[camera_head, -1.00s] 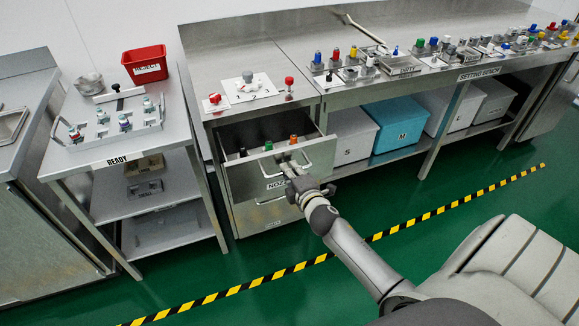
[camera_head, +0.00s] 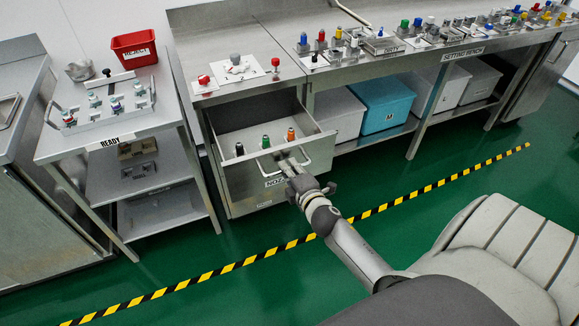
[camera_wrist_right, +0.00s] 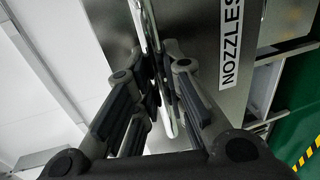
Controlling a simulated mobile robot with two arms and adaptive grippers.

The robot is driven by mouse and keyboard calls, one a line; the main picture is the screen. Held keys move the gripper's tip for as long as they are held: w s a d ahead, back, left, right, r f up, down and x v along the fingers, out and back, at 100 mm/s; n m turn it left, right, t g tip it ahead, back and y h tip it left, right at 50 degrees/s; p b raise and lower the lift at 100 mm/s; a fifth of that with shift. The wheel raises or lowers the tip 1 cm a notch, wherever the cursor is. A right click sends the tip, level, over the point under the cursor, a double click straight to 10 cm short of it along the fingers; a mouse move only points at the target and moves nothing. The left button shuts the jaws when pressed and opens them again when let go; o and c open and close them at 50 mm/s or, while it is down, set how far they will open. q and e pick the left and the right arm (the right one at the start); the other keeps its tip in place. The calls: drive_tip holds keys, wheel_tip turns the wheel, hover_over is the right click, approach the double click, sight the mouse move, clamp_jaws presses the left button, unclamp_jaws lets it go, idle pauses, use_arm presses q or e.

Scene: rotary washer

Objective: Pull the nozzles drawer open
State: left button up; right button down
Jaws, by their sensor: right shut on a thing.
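The nozzles drawer (camera_head: 244,178) is a steel drawer under the left counter, standing well open in the head view. Several nozzles stand inside it, including a black one (camera_head: 239,149), a green one (camera_head: 266,142) and an orange one (camera_head: 291,134). My right gripper (camera_head: 287,163) is at the drawer's bar handle (camera_head: 308,164). In the right wrist view, the right gripper (camera_wrist_right: 163,95) is shut on the handle (camera_wrist_right: 157,60), with the fingers on either side of the bar. The NOZZLES label (camera_wrist_right: 231,42) shows on the drawer front beside it. My left gripper is not in view.
A READY table (camera_head: 120,140) with a rack and a red bin (camera_head: 135,47) stands at the left. The setting bench (camera_head: 440,50) with crates below runs to the right. Green floor with a striped line (camera_head: 240,262) is clear before the drawer.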

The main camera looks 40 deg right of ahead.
drive_tip(key=c, duration=1.5)
unclamp_jaws()
drive_tip(key=shift+s, duration=0.1)
drive_tip(key=v, duration=1.1)
drive_tip(key=shift+s+a, duration=0.1)
drive_tip(key=shift+s, duration=0.25)
